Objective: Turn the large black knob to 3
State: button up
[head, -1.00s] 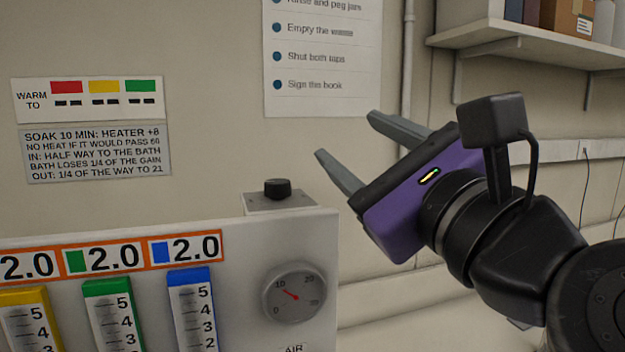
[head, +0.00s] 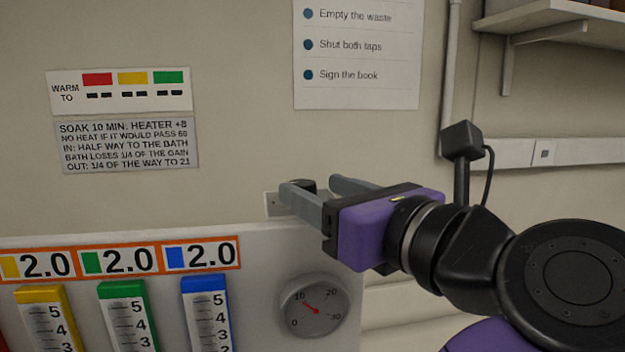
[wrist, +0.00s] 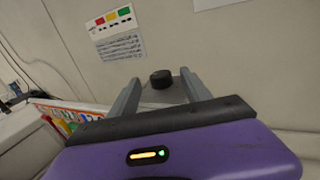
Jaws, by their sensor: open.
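In the wrist view my gripper (wrist: 162,88) shows a gap on both sides of the knob. No scale is readable around the knob.
The white panel (head: 255,300) carries a round dial gauge (head: 313,306) and several coloured level tubes below 2.0 labels. Notices (head: 128,146) hang on the wall behind. A shelf (head: 545,22) is at upper right.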

jog(key=shift+x, duration=1.05)
grip_shut()
jog(key=shift+a+m+t+h, duration=0.15)
jog(key=shift+m+t+h, duration=0.25)
jog(key=shift+h, duration=0.1)
jog(key=m+h, duration=0.1)
jog(key=m+t+h+b, duration=0.1)
jog(key=h, duration=0.1)
jog(key=m+t+h+b, duration=0.1)
jog(key=shift+s+a+f+h, duration=0.15)
jog(key=shift+s+a+h, duration=0.1)
jog(key=shift+a+h, duration=0.15)
jog(key=shift+a+m+t+h+b, duration=0.1)
jog(key=shift+m+t+h+b, duration=0.35)
jog(key=shift+m+h, duration=0.7)
jog(key=shift+a+m+t+h+b, duration=0.15)
jog(key=shift+m+h+b, duration=0.55)
jog(key=shift+h, duration=0.75)
jog(key=shift+m+h, duration=0.25)
jog(key=shift+h, duration=0.15)
